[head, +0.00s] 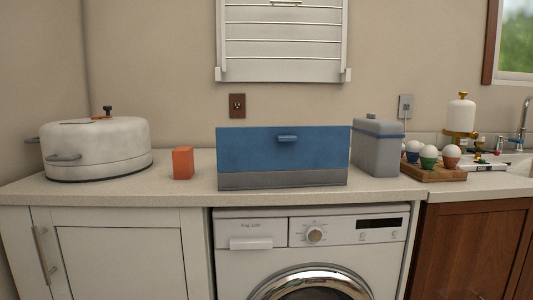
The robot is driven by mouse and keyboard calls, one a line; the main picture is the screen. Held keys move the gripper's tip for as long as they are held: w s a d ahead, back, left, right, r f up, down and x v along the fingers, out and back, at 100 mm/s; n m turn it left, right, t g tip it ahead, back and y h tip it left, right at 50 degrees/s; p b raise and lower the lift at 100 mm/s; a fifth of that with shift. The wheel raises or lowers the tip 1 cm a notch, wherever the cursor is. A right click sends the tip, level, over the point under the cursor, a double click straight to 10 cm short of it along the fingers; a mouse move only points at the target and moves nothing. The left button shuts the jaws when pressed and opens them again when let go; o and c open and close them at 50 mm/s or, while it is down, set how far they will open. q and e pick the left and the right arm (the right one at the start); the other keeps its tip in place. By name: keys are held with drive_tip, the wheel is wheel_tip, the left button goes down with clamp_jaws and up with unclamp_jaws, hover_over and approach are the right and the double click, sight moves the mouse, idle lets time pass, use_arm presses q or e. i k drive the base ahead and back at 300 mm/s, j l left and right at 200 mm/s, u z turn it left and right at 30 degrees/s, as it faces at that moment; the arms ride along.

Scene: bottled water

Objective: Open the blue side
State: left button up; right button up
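A box with a large blue front panel (250,150) stands on the counter in the middle of the head view. A small blue handle (287,138) sticks out near the top of the panel, right of its middle. A grey strip (282,180) runs along the bottom of the box. The panel stands upright and looks shut; the inside of the box is hidden. Neither of my grippers shows in the head view.
A white pot (97,150) and an orange block (183,163) stand left of the box. A grey canister (378,150) stands close on its right, then an egg tray (433,173). The counter (190,193) has little free depth in front. A washing machine (270,235) is below.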

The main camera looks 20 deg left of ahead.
sight(281, 148)
drive_tip(key=l+u, duration=0.15)
drive_tip(key=u, duration=0.3)
drive_tip(key=i+l+u, duration=0.1)
drive_tip(key=u, duration=0.35)
drive_tip(key=l+u, duration=0.25)
drive_tip(key=u, duration=0.2)
drive_tip(key=l+u, duration=0.35)
drive_tip(key=l, duration=0.2)
drive_tip(key=k+l+u, duration=0.15)
drive_tip(key=l+u, duration=0.2)
drive_tip(key=l, duration=0.2)
drive_tip(key=k+l+u, duration=0.1)
drive_tip(key=l, duration=0.25)
drive_tip(key=k+l+u, duration=0.1)
drive_tip(key=l, duration=0.3)
drive_tip(key=k+l+u, duration=0.1)
drive_tip(key=l, duration=0.25)
drive_tip(key=k+l, duration=0.15)
drive_tip(key=l, duration=0.2)
drive_tip(key=k+l, duration=0.1)
drive_tip(key=l, duration=0.25)
drive_tip(key=k+l, duration=0.15)
drive_tip(key=l, duration=0.2)
drive_tip(key=i+l, duration=0.1)
drive_tip(key=l, duration=0.55)
drive_tip(key=i+j+u, duration=0.05)
